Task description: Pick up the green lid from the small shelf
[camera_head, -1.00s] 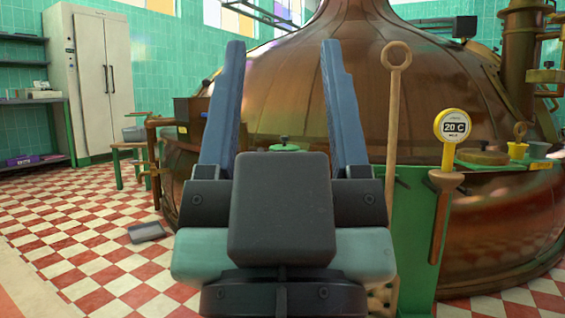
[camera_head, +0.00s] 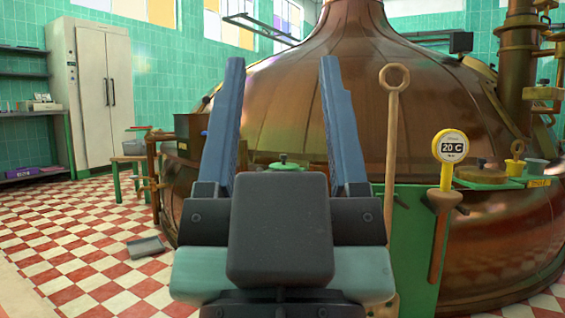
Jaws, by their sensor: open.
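The green lid (camera_head: 284,165) has a small dark knob on top. It shows between my gripper's fingers, just above the dark gripper body, which hides its lower part and whatever it rests on. My gripper (camera_head: 283,68) is open, its two blue fingers pointing up and spread wide, with nothing between them but the view behind. The lid appears beyond the gripper; I cannot tell the exact distance. The small shelf under the lid is mostly hidden by the gripper.
A large copper kettle (camera_head: 420,100) fills the back. A long wooden paddle (camera_head: 392,150) and a yellow thermometer reading 20 C (camera_head: 450,146) stand to the right by a green panel (camera_head: 415,240).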

